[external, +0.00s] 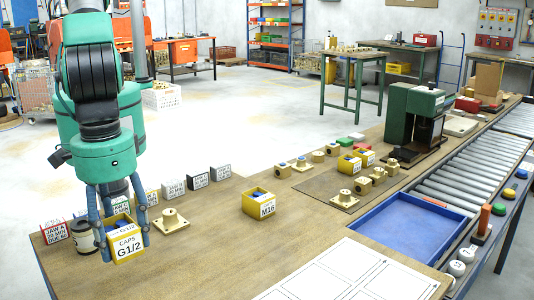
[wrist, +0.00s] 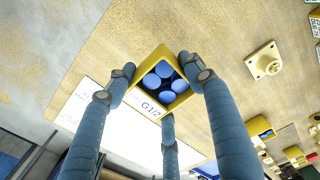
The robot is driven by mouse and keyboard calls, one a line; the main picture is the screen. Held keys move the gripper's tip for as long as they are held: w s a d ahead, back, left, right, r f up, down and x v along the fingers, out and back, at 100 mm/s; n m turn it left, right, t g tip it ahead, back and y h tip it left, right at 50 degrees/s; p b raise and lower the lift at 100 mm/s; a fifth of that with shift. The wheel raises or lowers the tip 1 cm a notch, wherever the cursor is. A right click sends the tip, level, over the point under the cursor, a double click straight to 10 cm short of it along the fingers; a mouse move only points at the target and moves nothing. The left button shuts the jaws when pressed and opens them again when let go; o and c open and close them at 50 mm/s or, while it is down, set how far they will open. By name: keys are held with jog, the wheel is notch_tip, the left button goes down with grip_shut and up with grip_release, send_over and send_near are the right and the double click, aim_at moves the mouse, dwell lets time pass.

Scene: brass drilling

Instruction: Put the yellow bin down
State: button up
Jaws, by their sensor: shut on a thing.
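The yellow bin (external: 125,246), labelled "CAPS G1/2", is at the near left part of the wooden table in the external view. In the wrist view the yellow bin (wrist: 146,98) holds several blue round caps (wrist: 165,84). My gripper (external: 122,240) is shut on it, with blue fingers pressed against opposite sides. In the wrist view my gripper (wrist: 157,70) has its fingertips at the bin's rim. The bin looks roughly upright. Its underside is hidden, so I cannot tell whether it touches the table.
A yellow M16 bin (external: 262,206) is farther right. A white marked sheet (external: 345,275) lies at the front; bare table lies between.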

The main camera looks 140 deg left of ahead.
send_over(134, 292)
jog(key=shift+w+f, duration=0.1)
jog(key=shift+f, duration=3)
jog(key=shift+f+p, duration=0.3)
jog(key=shift+f, duration=1.6)
jog(key=shift+f, duration=0.15)
jog(key=o, duration=1.2)
jog(key=shift+r, duration=0.2)
notch_tip(134, 292, up, 12)
jog(key=shift+f+b, duration=0.1)
jog(key=shift+b, duration=0.25)
